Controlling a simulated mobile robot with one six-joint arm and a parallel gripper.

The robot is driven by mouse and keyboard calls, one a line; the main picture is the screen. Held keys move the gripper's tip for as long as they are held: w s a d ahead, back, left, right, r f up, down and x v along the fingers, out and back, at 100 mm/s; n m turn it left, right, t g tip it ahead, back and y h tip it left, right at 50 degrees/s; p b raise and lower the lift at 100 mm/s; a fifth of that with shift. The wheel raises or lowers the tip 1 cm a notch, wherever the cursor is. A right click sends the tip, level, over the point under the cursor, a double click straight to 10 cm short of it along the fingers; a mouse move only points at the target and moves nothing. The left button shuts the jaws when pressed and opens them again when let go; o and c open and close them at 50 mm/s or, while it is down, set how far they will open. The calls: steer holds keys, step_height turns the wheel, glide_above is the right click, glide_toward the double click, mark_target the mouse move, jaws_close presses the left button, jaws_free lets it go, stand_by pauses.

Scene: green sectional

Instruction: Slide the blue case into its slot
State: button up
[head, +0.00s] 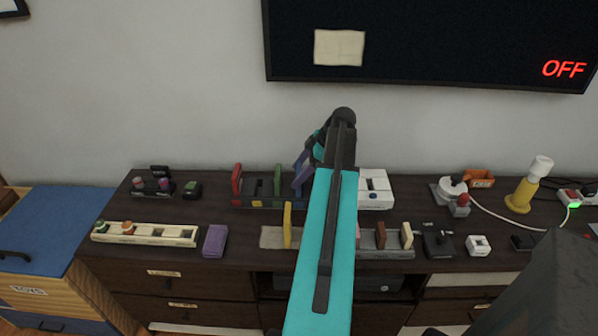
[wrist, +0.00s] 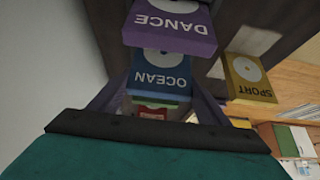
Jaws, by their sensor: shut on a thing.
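The blue case (wrist: 161,75), lettered OCEAN, sits between the two purple fingers of my gripper (wrist: 158,100) in the wrist view. My gripper is shut on it. In the head view my gripper (head: 312,155) is over the right part of the back rack (head: 270,204), and my teal arm hides much of that spot. I cannot make out the blue case clearly there. I cannot tell whether the blue case touches the rack or is in a slot.
The back rack holds a red case (head: 236,182) and a green case (head: 278,180). A purple case (head: 215,241) lies at the front left. A white device (head: 374,188) stands right of the back rack.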

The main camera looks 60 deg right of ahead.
steer(key=shift+f+b, duration=0.4)
steer(key=shift+f, duration=0.4)
steer(key=o, duration=1.2)
steer(key=shift+c, duration=0.2)
steer(key=b+v, duration=0.2)
steer(key=v, duration=1.1)
steer(key=shift+s+d+r, duration=0.15)
steer(key=shift+s+r, duration=0.05)
steer(key=shift+r, duration=0.15)
